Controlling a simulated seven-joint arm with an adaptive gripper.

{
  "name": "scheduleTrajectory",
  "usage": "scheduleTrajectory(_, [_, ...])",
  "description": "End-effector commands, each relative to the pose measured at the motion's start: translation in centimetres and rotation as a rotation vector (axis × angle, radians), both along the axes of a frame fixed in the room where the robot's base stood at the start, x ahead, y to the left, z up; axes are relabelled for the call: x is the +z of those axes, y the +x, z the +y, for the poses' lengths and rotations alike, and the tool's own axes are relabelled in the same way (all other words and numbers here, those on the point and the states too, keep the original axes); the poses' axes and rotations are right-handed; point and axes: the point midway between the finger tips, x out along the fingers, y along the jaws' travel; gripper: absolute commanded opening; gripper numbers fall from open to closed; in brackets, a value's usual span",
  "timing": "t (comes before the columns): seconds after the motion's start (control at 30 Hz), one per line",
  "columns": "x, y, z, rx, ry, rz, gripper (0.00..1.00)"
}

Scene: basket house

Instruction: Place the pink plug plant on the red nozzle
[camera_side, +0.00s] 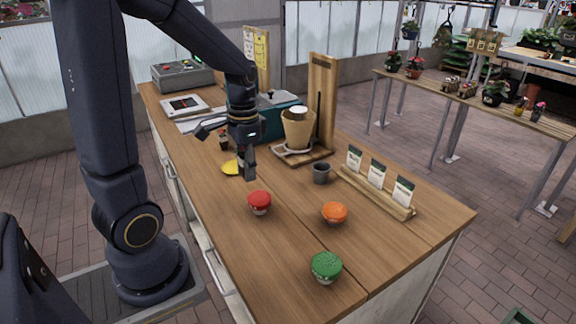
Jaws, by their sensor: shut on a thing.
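My gripper (228,150) is over the middle of the bench, its fingers spread around a small dark pot with a plant, which I take as the pink plug plant (223,142). The plant is small and partly hidden, and its pink colour is not clear. The red nozzle (260,202) stands upright on the bench, a round red top on a pale base, in front of my gripper and slightly right. A yellow nozzle (231,168) is close below the gripper, partly hidden by a finger.
An orange nozzle (334,212) and a green nozzle (326,267) stand nearer the front. A grey cup (321,173) and a wooden rack (376,194) with seed packets are to the right. A tan pot (298,130) on a wooden stand is behind. Bench around the red nozzle is clear.

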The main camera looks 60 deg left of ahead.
Motion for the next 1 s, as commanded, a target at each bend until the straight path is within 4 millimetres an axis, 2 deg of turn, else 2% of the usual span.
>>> scheduleTrajectory(0.1, [-2.1, 1.6, 0.5, 0.0, -0.002, 0.003, 0.04])
scheduleTrajectory(0.2, [-3.1, 2.4, 0.8, 0.0, -0.001, 0.001, 0.04])
scheduleTrajectory(0.33, [-3.9, 3.1, 1.0, 0.0, 0.0, 0.0, 0.04])
scheduleTrajectory(0.53, [-6.7, 3.2, 1.1, 0.001, -0.001, 0.002, 0.04])
scheduleTrajectory(0.97, [-7.4, 3.2, 1.1, 0.001, 0.001, -0.001, 0.04])
scheduleTrajectory(1.0, [-7.4, 3.2, 1.1, 0.001, 0.001, -0.002, 0.31])
